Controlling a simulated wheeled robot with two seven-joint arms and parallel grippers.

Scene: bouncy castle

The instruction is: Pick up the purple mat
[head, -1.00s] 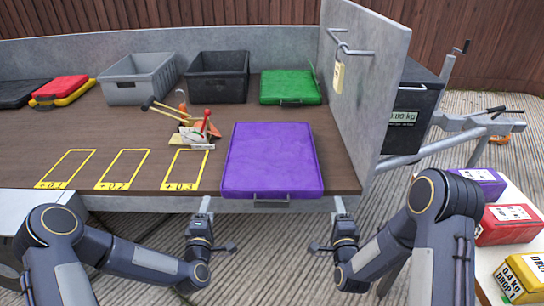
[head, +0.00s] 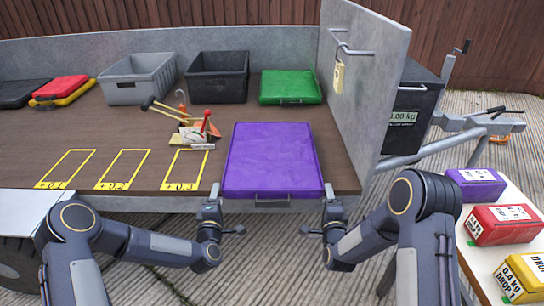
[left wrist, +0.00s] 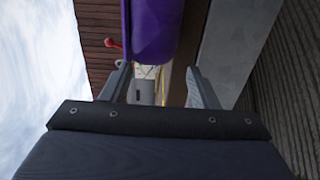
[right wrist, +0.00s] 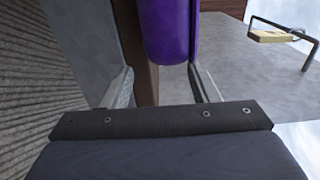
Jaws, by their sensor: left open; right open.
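The purple mat (head: 273,158) lies flat on the brown table at its front edge, with a dark handle on its near side. My left gripper (head: 214,191) is open at the mat's near left corner, and my right gripper (head: 329,191) is open at its near right corner. In the left wrist view the mat (left wrist: 155,30) is ahead of the open fingers (left wrist: 160,85). In the right wrist view the mat (right wrist: 168,32) is ahead of the open fingers (right wrist: 162,85). Neither gripper holds anything.
A tool cluster (head: 192,130) stands left of the mat, and a green mat (head: 290,86) lies behind it. A grey upright panel (head: 365,75) with a padlock (head: 338,76) closes the right side. Black (head: 218,75) and grey (head: 138,78) bins stand at the back.

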